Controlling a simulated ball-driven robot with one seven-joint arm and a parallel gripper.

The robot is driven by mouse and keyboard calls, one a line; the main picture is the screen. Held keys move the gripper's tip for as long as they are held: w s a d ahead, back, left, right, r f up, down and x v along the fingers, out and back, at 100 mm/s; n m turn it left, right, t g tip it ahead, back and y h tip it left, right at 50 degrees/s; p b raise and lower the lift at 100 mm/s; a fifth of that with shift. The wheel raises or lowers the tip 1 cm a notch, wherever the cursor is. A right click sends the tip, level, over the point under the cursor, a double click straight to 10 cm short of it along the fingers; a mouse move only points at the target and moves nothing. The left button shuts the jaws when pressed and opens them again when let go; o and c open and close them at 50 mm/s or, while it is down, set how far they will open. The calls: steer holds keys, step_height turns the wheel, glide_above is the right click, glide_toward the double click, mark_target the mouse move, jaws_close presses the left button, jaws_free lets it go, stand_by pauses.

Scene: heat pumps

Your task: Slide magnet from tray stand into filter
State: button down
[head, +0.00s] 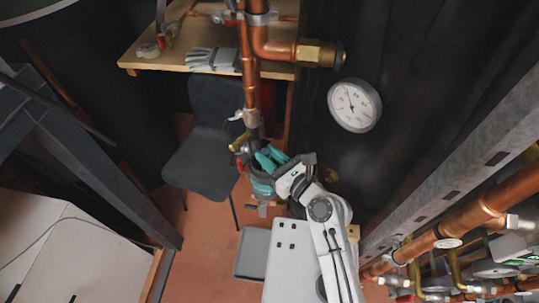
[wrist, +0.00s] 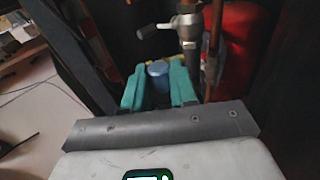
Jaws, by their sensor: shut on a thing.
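My gripper (head: 262,172) is at the lower end of the vertical copper pipe in the head view. Its teal fingers also show in the wrist view (wrist: 158,88), shut on a blue-grey round-topped piece, which looks like the magnet (wrist: 158,69). In the head view the fingers mostly hide the magnet. A metal fitting with a brass part, which may belong to the filter (head: 240,142), is just above and left of the fingers. I cannot tell whether the magnet touches or enters it. A grey tray (head: 252,254), perhaps the tray stand, is below my gripper.
The copper pipe (head: 248,75) with its valve (wrist: 188,32) stands close to my fingers. A dark chair (head: 205,135) is to the left. A wooden table (head: 150,58) with gloves is behind. A gauge (head: 354,105) and a metal rail (head: 455,165) are to the right.

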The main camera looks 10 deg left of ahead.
steer(key=shift+f+b, duration=0.65)
steer(key=shift+f, duration=0.4)
stand_by(0.4)
steer(key=c, duration=0.9)
jaws_free()
steer(key=shift+f, duration=0.1)
steer(key=shift+o, duration=0.4)
steer(key=shift+s, duration=0.1)
steer(key=shift+s+d+f, duration=0.1)
steer(key=shift+f, duration=0.05)
steer(key=v, duration=1)
steer(key=shift+d+r+b, duration=0.25)
steer(key=shift+r+b, duration=0.1)
steer(key=shift+b, duration=0.1)
steer(key=shift+s, duration=0.1)
